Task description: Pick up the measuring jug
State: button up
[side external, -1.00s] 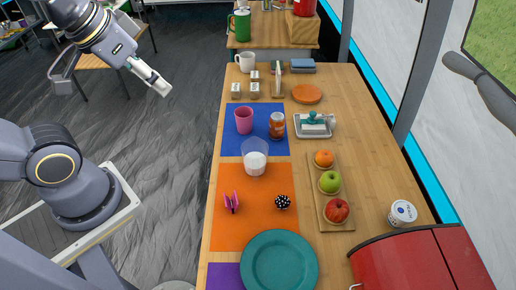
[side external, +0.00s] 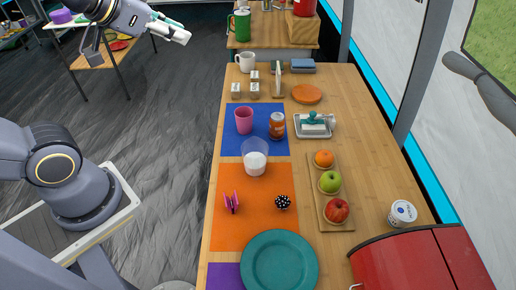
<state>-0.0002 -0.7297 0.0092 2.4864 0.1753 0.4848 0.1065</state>
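A clear, see-through jug-like vessel (side external: 255,158) with white contents stands upright on the table, at the border of the blue and orange mats; it looks like the measuring jug. No handle can be made out on it. My gripper (side external: 182,32) is in the upper left, raised over the floor, left of the table's far end and well apart from the vessel. Its two fingers look parted, with a teal inner face showing, and nothing is between them.
A pink cup (side external: 244,120) and a brown jar (side external: 277,126) stand just behind the vessel. A pink folded item (side external: 232,203) and a dotted black item (side external: 282,202) lie in front. A fruit board (side external: 318,184) is to the right. The table's left edge is close.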

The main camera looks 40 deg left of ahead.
jog(key=w+a+r+m+t, duration=0.15)
jog(key=w+m+t, duration=0.35)
jog(key=w, duration=0.7)
jog(key=m+g+h, duration=0.1)
jog(key=g+h, duration=0.4)
jog(key=h, duration=0.5)
send_near(255, 161)
jog(key=s+a+f, duration=0.2)
jog(key=s+a, duration=0.2)
jog(key=s, duration=0.2)
jog(key=x, duration=1.5)
jog(key=shift+w+d+f, duration=0.1)
jog(key=shift+d, duration=0.4)
grip_shut()
jog(key=shift+g, duration=0.3)
